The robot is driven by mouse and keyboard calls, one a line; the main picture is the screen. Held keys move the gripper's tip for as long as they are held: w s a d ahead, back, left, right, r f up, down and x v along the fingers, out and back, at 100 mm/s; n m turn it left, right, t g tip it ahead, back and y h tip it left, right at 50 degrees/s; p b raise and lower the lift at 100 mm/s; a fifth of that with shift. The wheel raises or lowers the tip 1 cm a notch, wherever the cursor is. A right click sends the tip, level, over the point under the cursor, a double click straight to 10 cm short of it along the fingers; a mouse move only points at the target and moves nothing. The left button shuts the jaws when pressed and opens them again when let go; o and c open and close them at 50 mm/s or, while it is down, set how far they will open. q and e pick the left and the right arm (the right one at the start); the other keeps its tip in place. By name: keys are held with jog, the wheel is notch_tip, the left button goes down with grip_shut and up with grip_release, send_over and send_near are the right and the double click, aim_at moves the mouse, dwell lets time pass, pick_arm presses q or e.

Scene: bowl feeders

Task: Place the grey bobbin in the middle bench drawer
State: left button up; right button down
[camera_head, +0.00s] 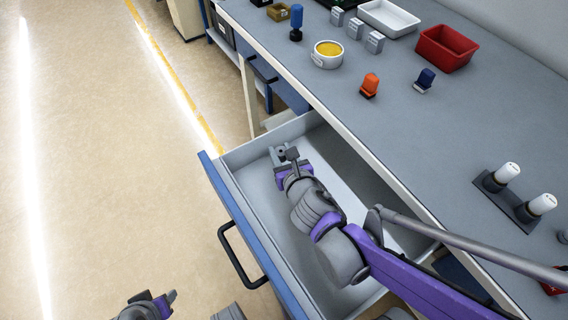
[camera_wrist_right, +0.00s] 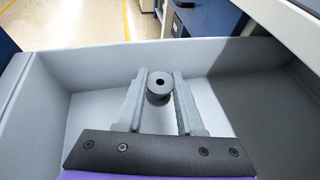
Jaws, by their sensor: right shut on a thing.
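The grey bobbin (camera_wrist_right: 159,96) is between the fingertips of my right gripper (camera_wrist_right: 159,88), seen in the right wrist view with its round end and dark centre hole showing. In the head view this gripper (camera_head: 281,153) is down inside the open bench drawer (camera_head: 233,183), toward its far end, and the bobbin is small and partly hidden there. The drawer is pulled out, with a grey tray, blue front and black handle (camera_head: 243,256). I cannot tell whether the bobbin touches the drawer floor. My left gripper (camera_head: 168,299) is outside the drawer at the bottom left, partly in view.
The grey bench top (camera_head: 330,85) holds an orange-red item (camera_head: 370,85), a blue item (camera_head: 425,80), a red bin (camera_head: 446,49), a white pot (camera_head: 327,54) with yellow contents and a holder with white-capped cylinders (camera_head: 509,199). The floor left of the drawer is clear.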

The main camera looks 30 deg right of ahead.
jog(key=shift+f+b, duration=1)
jog(key=shift+f, duration=1.2)
jog(key=shift+f, duration=0.2)
jog(key=c, duration=0.5)
grip_release()
jog(key=shift+r, duration=0.1)
